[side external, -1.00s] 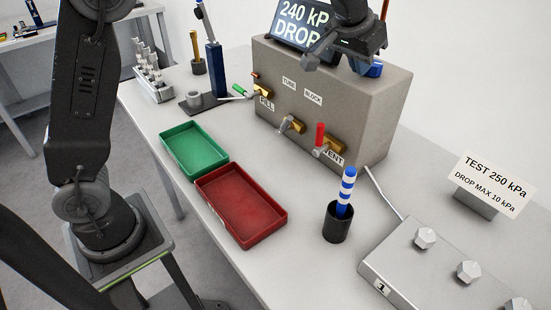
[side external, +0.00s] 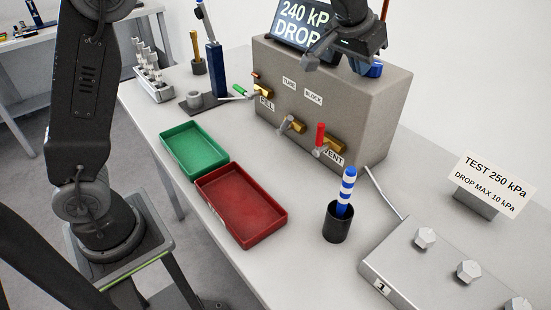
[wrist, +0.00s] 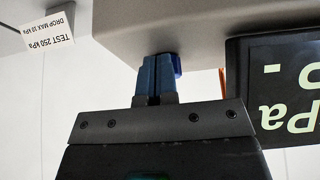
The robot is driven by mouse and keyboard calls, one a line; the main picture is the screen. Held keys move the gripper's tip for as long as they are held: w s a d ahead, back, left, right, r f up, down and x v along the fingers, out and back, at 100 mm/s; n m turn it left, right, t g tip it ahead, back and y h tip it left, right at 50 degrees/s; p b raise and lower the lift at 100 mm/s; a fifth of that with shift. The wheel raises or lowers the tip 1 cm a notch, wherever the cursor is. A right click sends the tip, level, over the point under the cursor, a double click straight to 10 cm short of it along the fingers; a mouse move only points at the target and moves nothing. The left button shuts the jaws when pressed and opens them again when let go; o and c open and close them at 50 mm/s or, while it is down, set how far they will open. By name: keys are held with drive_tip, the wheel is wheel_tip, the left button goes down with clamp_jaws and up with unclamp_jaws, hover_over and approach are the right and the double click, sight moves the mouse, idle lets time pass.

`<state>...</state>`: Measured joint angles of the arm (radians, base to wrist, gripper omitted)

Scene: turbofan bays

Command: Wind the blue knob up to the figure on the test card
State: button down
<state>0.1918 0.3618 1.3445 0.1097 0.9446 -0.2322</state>
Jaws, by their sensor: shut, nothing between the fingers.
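The blue knob (side external: 375,69) sits at the top right of the grey test box, partly hidden by my gripper in the side view. In the wrist view a dark blue edge of the knob (wrist: 178,65) shows just beside and behind my fingertips. My gripper (wrist: 156,60) is shut with its blue fingers together and nothing between them. Whether the fingers touch the knob I cannot tell. The display (side external: 305,25) reads 240 kP, cut off, with DROP below. The test card (side external: 490,185) reads TEST 250 kPa, DROP MAX 10 kPa.
The grey box (side external: 330,100) has FILL, BLOCK and VENT labels and several valve levers on its front. Green tray (side external: 193,130) and red tray (side external: 232,225) lie before it. A black cup (side external: 337,225) holds a striped stick. A metal block (side external: 400,262) with hex knobs stands front right.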

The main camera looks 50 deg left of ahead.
drive_tip(key=shift+s+a+f, duration=0.1)
drive_tip(key=shift+a+f, duration=0.1)
drive_tip(key=shift+f, duration=0.1)
drive_tip(key=shift+s, duration=0.15)
drive_tip(key=shift+r, duration=0.15)
drive_tip(key=shift+s+d+r, duration=0.1)
drive_tip(key=shift+r, duration=3)
drive_tip(key=s+a+f, duration=0.2)
drive_tip(key=s+a, duration=0.2)
drive_tip(key=s, duration=0.7)
drive_tip(key=s+a+f, duration=0.2)
drive_tip(key=s+a, duration=0.1)
drive_tip(key=s, duration=0.9)
drive_tip(key=s+a+f, duration=0.1)
drive_tip(key=s+f, duration=0.5)
drive_tip(key=s, duration=0.2)
drive_tip(key=shift+s+a+f, duration=0.2)
drive_tip(key=shift+a+f, duration=0.05)
